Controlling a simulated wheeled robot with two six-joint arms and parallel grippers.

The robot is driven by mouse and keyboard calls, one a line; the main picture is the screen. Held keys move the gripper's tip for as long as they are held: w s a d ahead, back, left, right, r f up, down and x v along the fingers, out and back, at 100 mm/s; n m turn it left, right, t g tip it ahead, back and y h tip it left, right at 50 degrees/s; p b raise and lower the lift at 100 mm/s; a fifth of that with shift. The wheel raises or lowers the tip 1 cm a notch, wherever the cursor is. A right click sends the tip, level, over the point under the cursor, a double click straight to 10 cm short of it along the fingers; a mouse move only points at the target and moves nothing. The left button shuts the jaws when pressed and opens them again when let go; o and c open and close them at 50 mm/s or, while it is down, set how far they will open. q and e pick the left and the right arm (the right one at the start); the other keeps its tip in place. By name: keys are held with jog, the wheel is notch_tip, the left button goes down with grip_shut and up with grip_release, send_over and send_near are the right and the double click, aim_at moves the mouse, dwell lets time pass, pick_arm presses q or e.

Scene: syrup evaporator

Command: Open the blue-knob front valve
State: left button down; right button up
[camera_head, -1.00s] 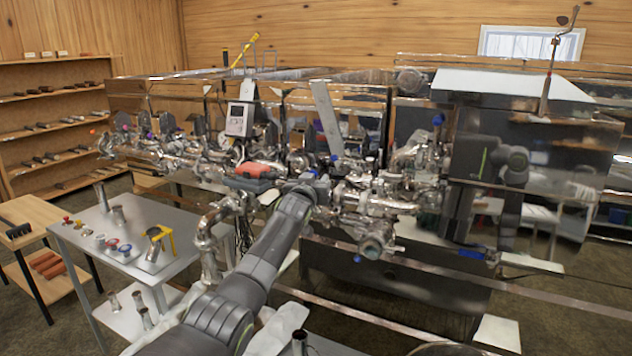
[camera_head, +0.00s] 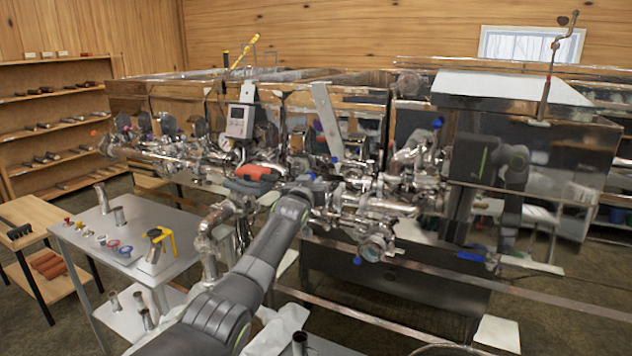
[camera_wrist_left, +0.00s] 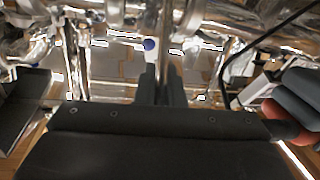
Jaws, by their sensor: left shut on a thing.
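My left gripper (camera_head: 318,180) reaches in among the shiny pipework on the front of the evaporator (camera_head: 420,270). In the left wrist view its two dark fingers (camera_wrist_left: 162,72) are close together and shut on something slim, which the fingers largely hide. I take it to be the handle of the blue-knob valve. A round blue knob (camera_wrist_left: 150,44) shows just past the fingertips. In the head view a small blue spot (camera_head: 311,176) shows at the gripper, partly hidden by it. My right gripper is not in view.
Other blue knobs show at the upper right (camera_head: 438,122) and below the pipes (camera_head: 358,261). A red-and-grey thing (camera_head: 258,172) is close to the left of my wrist. A metal table (camera_head: 90,262) with small fittings stands at the left. Pipes crowd the gripper.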

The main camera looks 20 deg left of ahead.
pick_arm(q)
jog(key=shift+w+a+f+n+g+h+b, duration=0.25)
jog(key=shift+a+n+h+b, duration=0.35)
jog(key=shift+b, duration=1.6)
jog(key=shift+w+a+f+n+h+b, duration=0.2)
jog(key=shift+a+f+n+h+b, duration=0.4)
jog(key=shift+b, duration=1.65)
jog(key=shift+w+a+f+n+g+h+b, duration=0.15)
jog(key=shift+a+n+h+b, duration=0.45)
jog(key=shift+b, duration=1.6)
jog(key=shift+a, duration=0.2)
jog(key=shift+r, duration=0.1)
jog(key=c, duration=1.5)
grip_release()
jog(key=shift+c, duration=0.2)
jog(key=shift+r, duration=0.1)
